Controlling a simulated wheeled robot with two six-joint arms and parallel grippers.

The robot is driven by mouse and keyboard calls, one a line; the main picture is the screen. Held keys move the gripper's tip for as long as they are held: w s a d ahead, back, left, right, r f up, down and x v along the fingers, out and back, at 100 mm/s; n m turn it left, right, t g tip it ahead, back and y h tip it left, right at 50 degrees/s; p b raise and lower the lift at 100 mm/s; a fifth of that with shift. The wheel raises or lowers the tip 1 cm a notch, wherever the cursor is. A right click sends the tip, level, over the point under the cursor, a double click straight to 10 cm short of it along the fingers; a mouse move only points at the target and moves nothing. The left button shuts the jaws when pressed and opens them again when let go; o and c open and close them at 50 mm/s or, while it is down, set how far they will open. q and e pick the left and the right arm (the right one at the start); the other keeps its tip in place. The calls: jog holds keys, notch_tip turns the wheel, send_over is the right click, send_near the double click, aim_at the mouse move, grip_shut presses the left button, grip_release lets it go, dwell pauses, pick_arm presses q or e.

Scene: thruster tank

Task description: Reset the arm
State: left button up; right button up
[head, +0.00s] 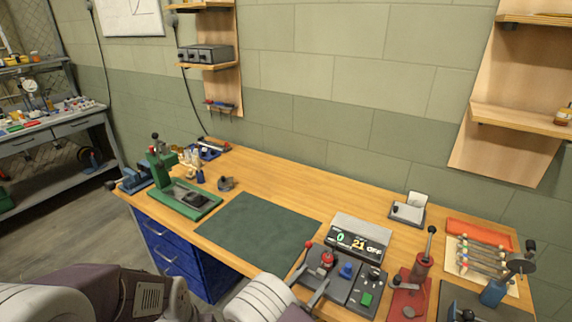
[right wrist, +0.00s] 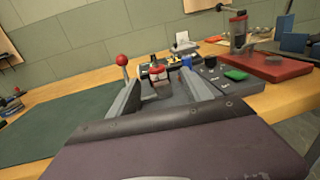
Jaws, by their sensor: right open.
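My right gripper (head: 311,282) is open, its two grey fingers apart at the near left of a dark control panel (head: 338,289). In the right wrist view the open fingers (right wrist: 160,98) have a red-and-white knob (right wrist: 158,74) beyond the gap, with nothing clearly held. A lever with a red ball (right wrist: 122,60) stands just left of the left finger; the ball also shows in the head view (head: 309,244). The panel carries a red knob (head: 327,258), a blue knob (head: 346,270) and a green button (head: 366,299). My left gripper is out of view.
A display box (head: 360,238) reading 0, 21 and OFF stands behind the panel. A red lever press (head: 411,290) is to its right. A green mat (head: 258,228) lies clear to the left, with a green press (head: 185,198) beyond it.

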jog(key=d+r+m, duration=0.1)
jog(key=w+d+r+m+g+h, duration=0.1)
jog(key=w+d+r, duration=0.1)
jog(key=d, duration=0.1)
jog(key=shift+r+m+g+h, duration=0.3)
jog(key=shift+r+m, duration=0.1)
jog(key=s+d+r+m+g, duration=0.3)
jog(key=s+d+m+g, duration=0.25)
jog(key=d, duration=0.35)
jog(key=s+d+r+m+g, duration=0.3)
jog(key=s+d+m+g, duration=0.25)
jog(key=d, duration=0.35)
jog(key=s+a+f+m+g+y, duration=0.3)
jog(key=s+f+m+g+y, duration=0.15)
jog(key=s+m+y, duration=0.5)
jog(key=w+a+f+m+t+y, duration=0.1)
jog(key=a+f+m+t+y, duration=0.3)
jog(key=a, duration=0.6)
jog(key=shift+w+a+f+m+t, duration=0.25)
jog(key=shift+w+a+m+t, duration=0.1)
jog(key=shift+t, duration=0.1)
